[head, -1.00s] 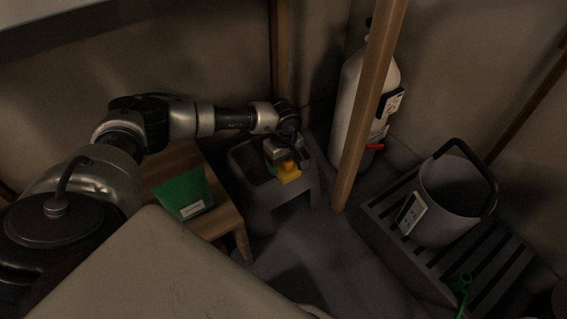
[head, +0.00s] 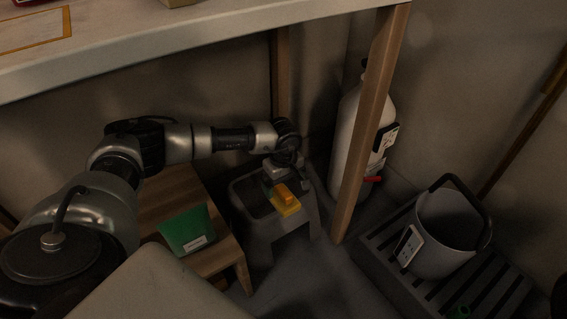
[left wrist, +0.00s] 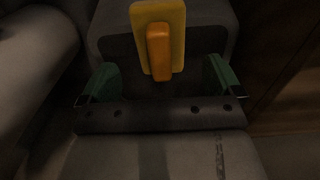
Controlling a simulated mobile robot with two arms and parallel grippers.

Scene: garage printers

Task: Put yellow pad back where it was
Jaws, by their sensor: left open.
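The yellow pad (head: 287,209) with an orange grip block (head: 283,192) lies flat on the top of a small grey stool (head: 241,194). In the left wrist view the pad (left wrist: 170,14) and its orange block (left wrist: 159,52) are ahead of my open left gripper (left wrist: 160,78). The green fingers are spread to either side, with nothing between their tips. In the head view my left gripper (head: 277,171) is just behind and above the pad, apart from it. My right gripper is not in view.
A wooden stool (head: 168,196) with a green container (head: 187,229) stands left of the grey stool. A wooden post (head: 367,130), a white cylinder (head: 348,125) and a grey bucket (head: 440,245) on a slatted platform are right. A workbench (head: 200,40) overhangs the back.

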